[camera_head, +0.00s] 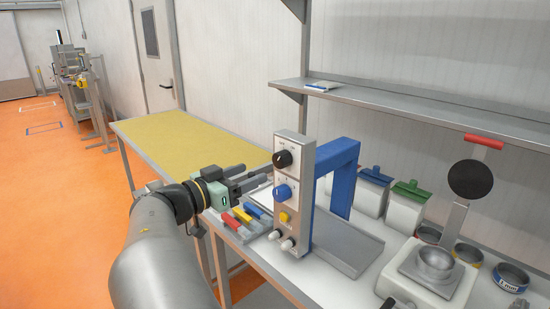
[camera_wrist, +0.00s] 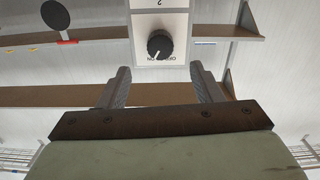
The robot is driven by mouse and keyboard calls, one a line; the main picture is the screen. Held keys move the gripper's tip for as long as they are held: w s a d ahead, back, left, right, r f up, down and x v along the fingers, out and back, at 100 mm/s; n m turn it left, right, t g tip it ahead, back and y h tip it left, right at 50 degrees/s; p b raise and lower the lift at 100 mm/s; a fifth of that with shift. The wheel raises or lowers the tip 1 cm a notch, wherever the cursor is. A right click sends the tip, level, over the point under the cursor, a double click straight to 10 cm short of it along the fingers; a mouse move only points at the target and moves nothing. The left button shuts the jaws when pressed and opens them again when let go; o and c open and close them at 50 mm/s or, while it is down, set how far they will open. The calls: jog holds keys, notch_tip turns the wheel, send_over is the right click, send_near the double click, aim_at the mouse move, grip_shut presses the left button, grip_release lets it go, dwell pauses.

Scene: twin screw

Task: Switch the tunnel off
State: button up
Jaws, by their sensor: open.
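The grey control panel (camera_head: 294,180) stands upright on the bench at the front of a blue arch (camera_head: 340,165), the likely tunnel. The panel's top black knob (camera_head: 282,159) also shows in the wrist view (camera_wrist: 160,45), with small lettering beside it, part of which seems to read OFF. Its pale pointer line slants toward the lower left there. A blue knob (camera_head: 282,192) sits below the black one. My gripper (camera_head: 256,174) is open and empty, left of the panel. In the wrist view, my fingertips (camera_wrist: 160,72) spread wider than the knob, which appears beyond them, apparently untouched.
Below the blue knob are a yellow button (camera_head: 285,217) and two white knobs. Red, yellow and blue-handled items (camera_head: 240,215) lie below my gripper. A scale with a bowl (camera_head: 435,262) stands at right. A shelf (camera_head: 430,108) runs above; the yellow tabletop (camera_head: 180,140) is clear.

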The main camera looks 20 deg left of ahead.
aim_at(277, 163)
jog(key=p+x, duration=0.2)
jog(key=x, duration=0.7)
jog(key=shift+f, duration=0.1)
jog(key=c, duration=1)
